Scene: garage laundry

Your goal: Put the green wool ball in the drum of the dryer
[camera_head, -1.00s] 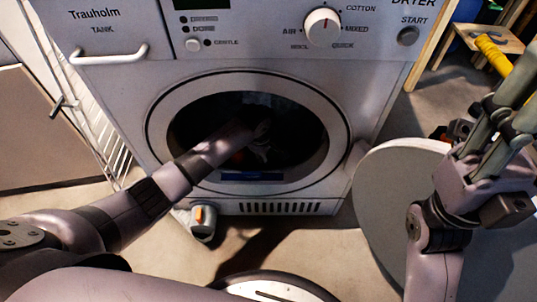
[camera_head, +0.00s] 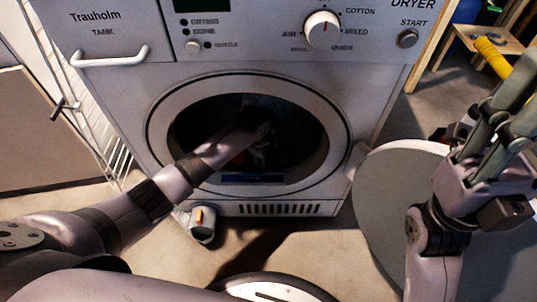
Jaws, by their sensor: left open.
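The white dryer (camera_head: 270,75) stands in front of me with its round drum opening (camera_head: 310,150) uncovered. My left arm reaches through the opening, and my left gripper (camera_head: 263,142) is open inside the dark drum. Shadow blurs its fingers and whatever is around them. I cannot make out the green wool ball in this view; it may be hidden in the dark drum. My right gripper (camera_head: 513,105) is at the right, over the round grey door, outside the drum. Its fingers point up toward the right edge, and I cannot tell how far apart they are.
The round grey door (camera_head: 390,185) stands open at the right of the opening. A white wire rack (camera_head: 95,125) is at the left. A wooden stool (camera_head: 490,45) with a yellow-handled object is at the back right. The control panel with its dial (camera_head: 322,30) is above.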

